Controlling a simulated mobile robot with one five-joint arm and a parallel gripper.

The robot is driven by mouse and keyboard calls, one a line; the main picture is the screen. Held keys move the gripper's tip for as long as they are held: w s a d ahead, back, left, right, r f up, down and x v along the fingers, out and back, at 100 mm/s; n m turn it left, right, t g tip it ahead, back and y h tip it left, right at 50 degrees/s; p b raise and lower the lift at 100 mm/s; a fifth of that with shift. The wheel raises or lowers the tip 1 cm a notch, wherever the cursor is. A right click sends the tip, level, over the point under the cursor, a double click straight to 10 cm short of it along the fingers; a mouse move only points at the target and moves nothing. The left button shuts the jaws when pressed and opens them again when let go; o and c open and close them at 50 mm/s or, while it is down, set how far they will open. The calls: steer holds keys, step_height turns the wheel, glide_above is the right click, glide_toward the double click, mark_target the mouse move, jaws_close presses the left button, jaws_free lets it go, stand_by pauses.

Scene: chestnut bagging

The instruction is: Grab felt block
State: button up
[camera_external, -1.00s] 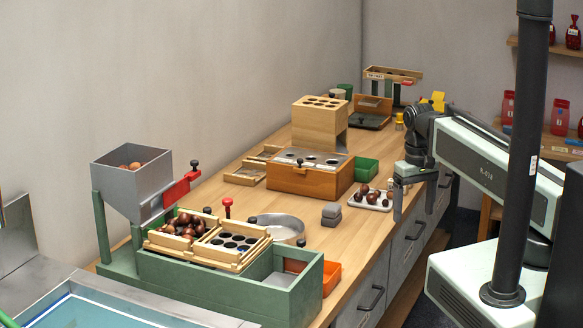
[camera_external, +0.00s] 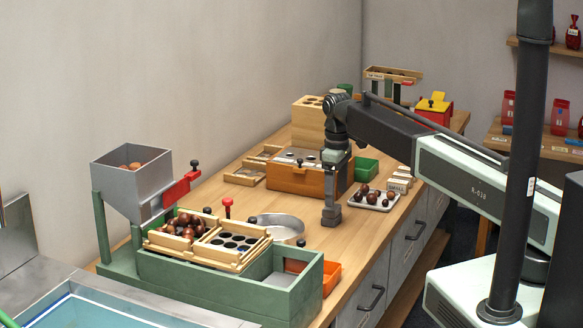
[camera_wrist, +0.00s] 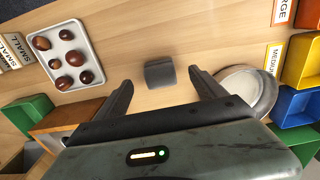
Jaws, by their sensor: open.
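The grey felt block (camera_wrist: 160,74) lies on the wooden bench. In the wrist view it sits between and just ahead of the fingertips of my gripper (camera_wrist: 160,76), with space on both sides. In the external view my gripper (camera_external: 331,222) points down at the felt block (camera_external: 331,213) and overlaps it, so the height gap is hard to tell. My gripper is open and holds nothing.
A white tray (camera_wrist: 57,33) with several chestnuts lies to the left in the wrist view. A round metal pan (camera_wrist: 262,90) is close on the right. A wooden box (camera_external: 287,180) stands behind the gripper. Coloured bins (camera_wrist: 300,62) line the right edge.

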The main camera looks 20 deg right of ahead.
mark_target(335, 207)
step_height(335, 207, down, 8)
steer(key=b, duration=0.6)
steer(key=shift+w+r+b, duration=0.15)
steer(key=shift+r+b, duration=0.1)
steer(key=shift+b, duration=0.05)
steer(key=shift+r, duration=0.2)
steer(key=shift+c, duration=0.7)
steer(key=c, duration=1.4)
steer(key=shift+r+p, duration=0.1)
steer(key=shift+p, duration=0.2)
steer(key=shift+r+p, duration=0.65)
steer(key=shift+s+r+p, duration=0.25)
steer(key=shift+r+p, duration=0.4)
steer(key=shift+s+r+p, duration=0.2)
steer(key=shift+r+p, duration=0.4)
steer(key=s, duration=0.5)
steer(key=s+d, duration=0.1)
steer(key=s, duration=0.4)
steer(key=s+d+r+p, duration=0.1)
steer(key=s, duration=0.4)
